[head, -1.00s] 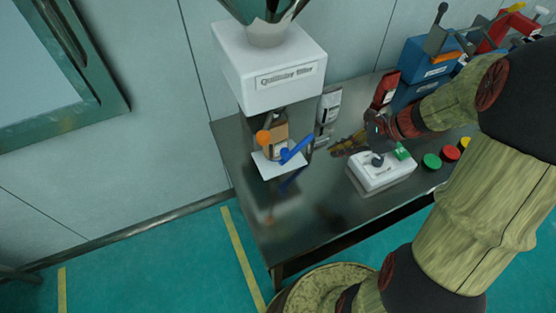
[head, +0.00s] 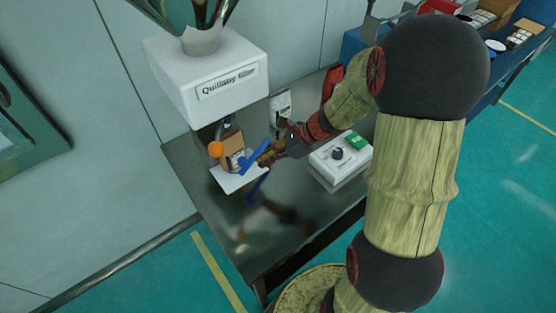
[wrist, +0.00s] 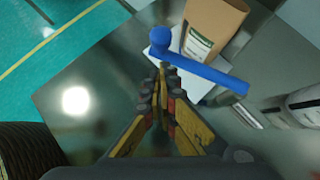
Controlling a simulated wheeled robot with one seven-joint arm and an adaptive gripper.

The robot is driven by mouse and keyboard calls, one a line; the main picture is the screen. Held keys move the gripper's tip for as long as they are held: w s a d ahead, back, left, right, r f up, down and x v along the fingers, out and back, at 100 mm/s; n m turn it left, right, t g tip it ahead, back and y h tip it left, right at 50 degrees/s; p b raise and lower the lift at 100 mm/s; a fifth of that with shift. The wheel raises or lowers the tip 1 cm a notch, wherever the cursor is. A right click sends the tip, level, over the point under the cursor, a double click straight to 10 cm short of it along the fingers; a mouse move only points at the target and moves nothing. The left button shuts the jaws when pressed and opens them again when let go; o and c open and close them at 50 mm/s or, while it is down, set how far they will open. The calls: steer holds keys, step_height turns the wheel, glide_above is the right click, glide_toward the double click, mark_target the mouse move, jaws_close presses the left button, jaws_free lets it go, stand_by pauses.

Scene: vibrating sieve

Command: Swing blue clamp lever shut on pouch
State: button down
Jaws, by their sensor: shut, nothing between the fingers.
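The blue clamp lever (head: 255,157) points out from the pouch stand beneath the white filler box. In the wrist view the lever (wrist: 205,72) crosses just beyond my fingertips, its round knob at the left end. The brown pouch (head: 232,148) with a pale label stands upright on a white plate (head: 228,181); it also shows in the wrist view (wrist: 213,22). My gripper (head: 262,159) is shut and empty, with its tips at or very near the lever. In the wrist view my gripper (wrist: 163,72) has its tips right below the lever; I cannot tell whether they touch it.
The white filler box (head: 205,78) hangs above the pouch. An orange knob (head: 216,149) is left of the pouch. A white control box (head: 340,160) with a dark dial and green button sits to the right. A white pouch (head: 281,108) stands behind. The table front is clear.

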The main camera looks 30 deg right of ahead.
steer(key=shift+w+a, duration=0.25)
steer(key=shift+a, duration=0.2)
steer(key=shift+w+a, duration=0.2)
steer(key=shift+a, duration=0.25)
steer(key=w+a+m+t, duration=0.1)
steer(key=w+a+m+h, duration=0.1)
steer(key=a+m, duration=0.1)
steer(key=shift+w+a+t+h, duration=0.1)
steer(key=shift+w+t+h, duration=0.2)
steer(key=shift+w+t, duration=0.1)
steer(key=shift+w+a+m, duration=0.3)
steer(key=shift+w+a, duration=0.1)
steer(key=shift+w, duration=0.35)
